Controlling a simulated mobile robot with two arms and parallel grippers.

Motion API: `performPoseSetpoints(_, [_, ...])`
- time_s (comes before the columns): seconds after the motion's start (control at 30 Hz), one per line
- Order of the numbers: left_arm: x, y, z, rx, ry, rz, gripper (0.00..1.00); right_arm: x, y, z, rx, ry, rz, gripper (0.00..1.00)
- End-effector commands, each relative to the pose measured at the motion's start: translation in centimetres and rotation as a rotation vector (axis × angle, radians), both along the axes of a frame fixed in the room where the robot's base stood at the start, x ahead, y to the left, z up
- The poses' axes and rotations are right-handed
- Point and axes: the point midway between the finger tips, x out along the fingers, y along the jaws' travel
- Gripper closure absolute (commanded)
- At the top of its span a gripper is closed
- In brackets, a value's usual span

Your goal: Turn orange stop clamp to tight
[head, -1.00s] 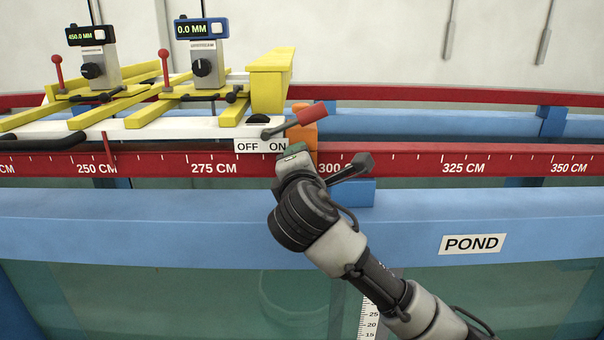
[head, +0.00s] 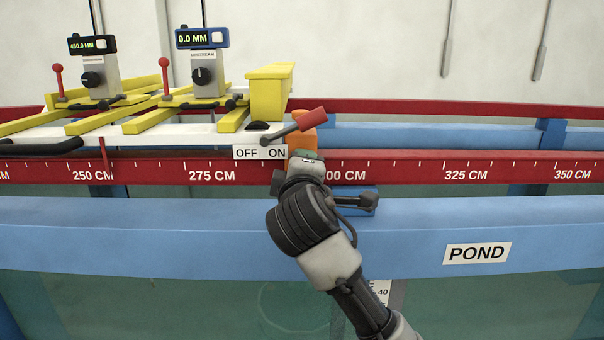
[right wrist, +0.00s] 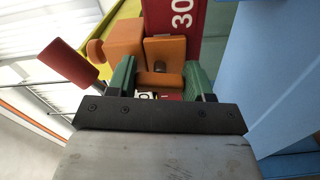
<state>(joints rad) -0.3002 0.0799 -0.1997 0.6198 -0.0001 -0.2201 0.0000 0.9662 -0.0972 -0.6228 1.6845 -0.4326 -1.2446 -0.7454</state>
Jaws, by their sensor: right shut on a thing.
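The orange stop clamp (head: 301,132) sits on the red scale rail near the 300 cm mark, largely hidden behind my right arm in the head view. In the right wrist view the clamp's orange body (right wrist: 125,40) is close in front of the fingers. My right gripper (right wrist: 160,78) has two green fingers, shut on an orange piece of the clamp (right wrist: 158,80). In the head view my right gripper (head: 302,160) is at the clamp's front, its fingertips mostly hidden. My left gripper is in neither view.
A lever with a red grip (head: 312,119) stands just above the clamp, by the OFF/ON label (head: 260,152). A yellow block (head: 270,92) and the carriage with two gauges are to the left. The blue beam (head: 180,235) runs below; the rail to the right is clear.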

Motion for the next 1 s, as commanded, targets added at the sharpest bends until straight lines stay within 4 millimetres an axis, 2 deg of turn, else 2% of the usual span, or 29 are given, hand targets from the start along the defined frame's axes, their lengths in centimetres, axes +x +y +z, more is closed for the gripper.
performPoseSetpoints(0.37, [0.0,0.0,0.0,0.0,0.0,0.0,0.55,0.0,0.1,-0.2,0.006,0.005,0.001,0.73])
performPoseSetpoints(0.4, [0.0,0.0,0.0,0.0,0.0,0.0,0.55,0.0,0.1,-0.2,0.006,0.005,0.001,0.46])
performPoseSetpoints(0.57, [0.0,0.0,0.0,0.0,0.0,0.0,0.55,0.0,0.0,-0.2,0.006,0.004,0.001,0.23])
performPoseSetpoints(0.87, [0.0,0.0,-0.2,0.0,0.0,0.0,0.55,-0.2,0.0,-0.1,0.005,0.001,0.001,0.23])
performPoseSetpoints(1.0, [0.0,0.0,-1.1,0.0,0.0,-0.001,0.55,-1.8,0.1,-0.4,0.006,0.001,0.002,0.23])
